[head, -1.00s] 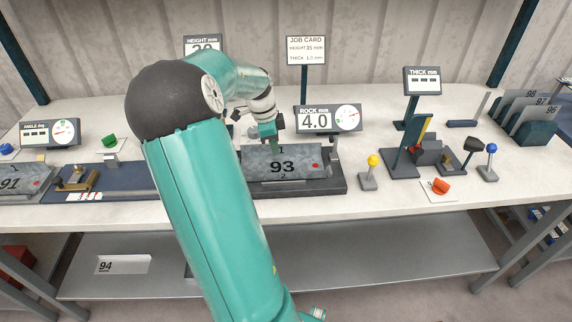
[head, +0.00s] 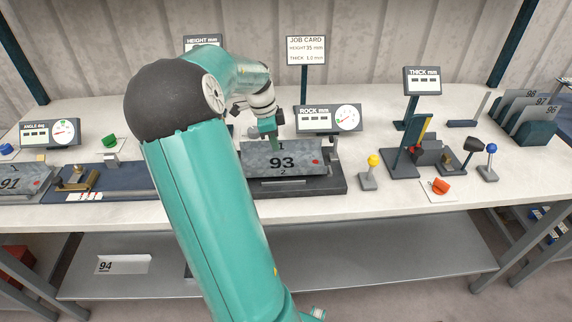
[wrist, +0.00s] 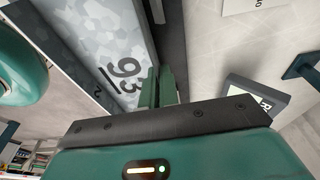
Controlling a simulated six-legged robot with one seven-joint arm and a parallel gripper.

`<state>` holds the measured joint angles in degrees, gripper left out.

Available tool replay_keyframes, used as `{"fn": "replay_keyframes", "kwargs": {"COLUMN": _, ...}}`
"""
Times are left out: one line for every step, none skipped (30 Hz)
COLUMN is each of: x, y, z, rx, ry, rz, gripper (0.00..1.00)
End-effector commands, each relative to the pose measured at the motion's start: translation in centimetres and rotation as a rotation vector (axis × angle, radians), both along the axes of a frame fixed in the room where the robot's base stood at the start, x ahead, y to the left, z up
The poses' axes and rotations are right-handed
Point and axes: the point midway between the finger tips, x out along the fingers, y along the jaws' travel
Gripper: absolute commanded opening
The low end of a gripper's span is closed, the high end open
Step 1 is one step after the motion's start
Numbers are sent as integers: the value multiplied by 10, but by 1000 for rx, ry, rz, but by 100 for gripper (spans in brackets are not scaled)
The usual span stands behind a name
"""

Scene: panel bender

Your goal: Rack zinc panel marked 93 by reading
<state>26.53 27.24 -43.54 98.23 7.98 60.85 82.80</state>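The zinc panel marked 93 (head: 296,168) is grey and mottled, with a red dot on its right side and small 1 and 2 marks. It is just above the dark rocking gauge base (head: 325,185), facing me. My gripper (head: 272,140) is at the panel's top edge, a little left of its middle, and appears shut on it. In the wrist view the panel (wrist: 95,35) lies along my narrow green fingers (wrist: 158,85). The ROCK display (head: 328,118) shows dashes.
The job card (head: 306,50) reads height 35 mm, thick 1.0 mm. The thickness gauge (head: 405,155), a yellow-knobbed post (head: 370,172) and a blue-knobbed post (head: 489,163) stand between panel and rack. Panel 91 (head: 22,180) is at far left. A card marked 94 (head: 123,264) is on the lower shelf.

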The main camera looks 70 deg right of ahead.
Motion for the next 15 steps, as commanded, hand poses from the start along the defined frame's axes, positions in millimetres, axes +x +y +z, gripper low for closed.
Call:
{"fn": "replay_keyframes", "kwargs": {"x": 0, "y": 0, "z": 4, "rx": -2, "ry": -1, "rz": 0, "gripper": 0}}
{"fn": "replay_keyframes", "kwargs": {"x": 0, "y": 0, "z": 5, "rx": -2, "ry": -1, "rz": 0, "gripper": 0}}
{"fn": "replay_keyframes", "kwargs": {"x": 0, "y": 0, "z": 7, "rx": -1, "ry": 0, "rz": 0, "gripper": 0}}
{"fn": "replay_keyframes", "kwargs": {"x": 0, "y": 0, "z": 9, "rx": -1, "ry": 0, "rz": 0, "gripper": 0}}
{"fn": "replay_keyframes", "kwargs": {"x": 0, "y": 0, "z": 11, "rx": -2, "ry": -1, "rz": 0, "gripper": 0}}
{"fn": "replay_keyframes", "kwargs": {"x": 0, "y": -1, "z": 13, "rx": -2, "ry": 0, "rz": 0, "gripper": 0}}
{"fn": "replay_keyframes", "kwargs": {"x": 0, "y": -1, "z": 15, "rx": -2, "ry": 0, "rz": 0, "gripper": 0}}
{"fn": "replay_keyframes", "kwargs": {"x": 0, "y": -1, "z": 17, "rx": -3, "ry": 0, "rz": 1, "gripper": 0}}
{"fn": "replay_keyframes", "kwargs": {"x": 0, "y": -1, "z": 19, "rx": -2, "ry": 0, "rz": 0, "gripper": 0}}
{"fn": "replay_keyframes", "kwargs": {"x": 0, "y": 0, "z": 20, "rx": -2, "ry": -1, "rz": -1, "gripper": 0}}
{"fn": "replay_keyframes", "kwargs": {"x": 0, "y": 0, "z": 22, "rx": -2, "ry": -1, "rz": -1, "gripper": 0}}
{"fn": "replay_keyframes", "kwargs": {"x": 0, "y": 0, "z": 24, "rx": -1, "ry": -1, "rz": -1, "gripper": 0}}
{"fn": "replay_keyframes", "kwargs": {"x": 0, "y": 0, "z": 25, "rx": -1, "ry": -1, "rz": -1, "gripper": 0}}
{"fn": "replay_keyframes", "kwargs": {"x": 0, "y": 0, "z": 27, "rx": -1, "ry": -1, "rz": -1, "gripper": 0}}
{"fn": "replay_keyframes", "kwargs": {"x": 0, "y": -1, "z": 29, "rx": -2, "ry": -1, "rz": -1, "gripper": 0}}
